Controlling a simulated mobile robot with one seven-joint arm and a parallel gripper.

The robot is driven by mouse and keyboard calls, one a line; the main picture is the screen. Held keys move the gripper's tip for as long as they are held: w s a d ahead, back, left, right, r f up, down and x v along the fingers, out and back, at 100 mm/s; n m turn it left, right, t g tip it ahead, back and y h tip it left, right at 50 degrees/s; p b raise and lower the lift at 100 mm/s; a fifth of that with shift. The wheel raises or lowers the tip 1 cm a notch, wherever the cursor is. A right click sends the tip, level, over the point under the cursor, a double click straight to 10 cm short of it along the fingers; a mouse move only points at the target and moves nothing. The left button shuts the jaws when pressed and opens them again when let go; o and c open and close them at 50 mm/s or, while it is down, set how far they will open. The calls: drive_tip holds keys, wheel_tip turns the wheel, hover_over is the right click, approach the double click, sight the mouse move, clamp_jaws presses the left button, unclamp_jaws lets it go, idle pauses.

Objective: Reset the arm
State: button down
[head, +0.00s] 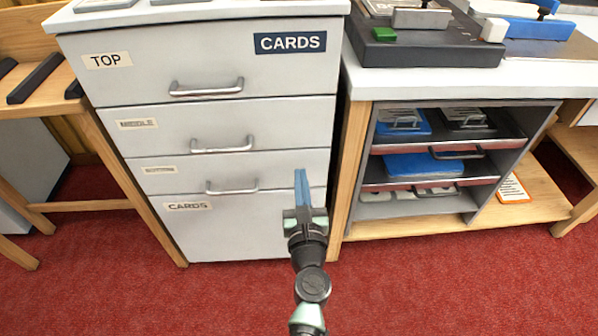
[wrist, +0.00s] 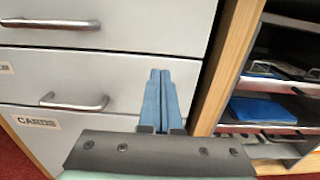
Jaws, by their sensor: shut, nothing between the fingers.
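My gripper (head: 300,188) is in front of the lower right part of a white drawer cabinet (head: 270,223). Its two blue fingers are together with nothing between them. In the wrist view the gripper (wrist: 160,76) points at the cabinet front, with its right side close to the wooden post (wrist: 229,70). The fingers are apart from the drawer handles; the nearest is the third drawer's handle (head: 232,188), to the left. It also shows in the wrist view (wrist: 74,104). All the drawers look shut.
Drawers carry labels such as TOP (head: 107,60) and CARDS (head: 290,42). To the right, an open shelf unit (head: 470,208) holds blue and dark items under a worktop (head: 420,82). A wooden table (head: 95,130) stands left. Red carpet (head: 150,300) in front is clear.

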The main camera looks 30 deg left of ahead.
drive_tip(key=p+v, duration=0.1)
drive_tip(key=v, duration=0.7)
drive_tip(key=shift+d+f, duration=0.2)
drive_tip(key=shift+f, duration=0.05)
drive_tip(key=w+d+r+n+t, duration=0.25)
drive_tip(key=r+n, duration=0.85)
drive_tip(key=r, duration=0.6)
drive_tip(key=w+d+r+n+t, duration=0.2)
drive_tip(key=w+d+r+n, duration=0.1)
drive_tip(key=r+n, duration=1.05)
drive_tip(key=s+d+r+n+t+h+p, duration=0.1)
drive_tip(key=s+d+r+n+t+h, duration=0.2)
drive_tip(key=r, duration=0.6)
drive_tip(key=s+d+r+n+t+h+p, duration=0.1)
drive_tip(key=s+d+r+t+h, duration=0.2)
drive_tip(key=s+r, duration=0.5)
drive_tip(key=s+d+r+n+t+h+p, duration=0.15)
drive_tip(key=d+r+h, duration=0.3)
drive_tip(key=r, duration=0.65)
wheel_tip(320, 180, up, 33)
drive_tip(key=y+p, duration=0.1)
drive_tip(key=p, duration=3.1)
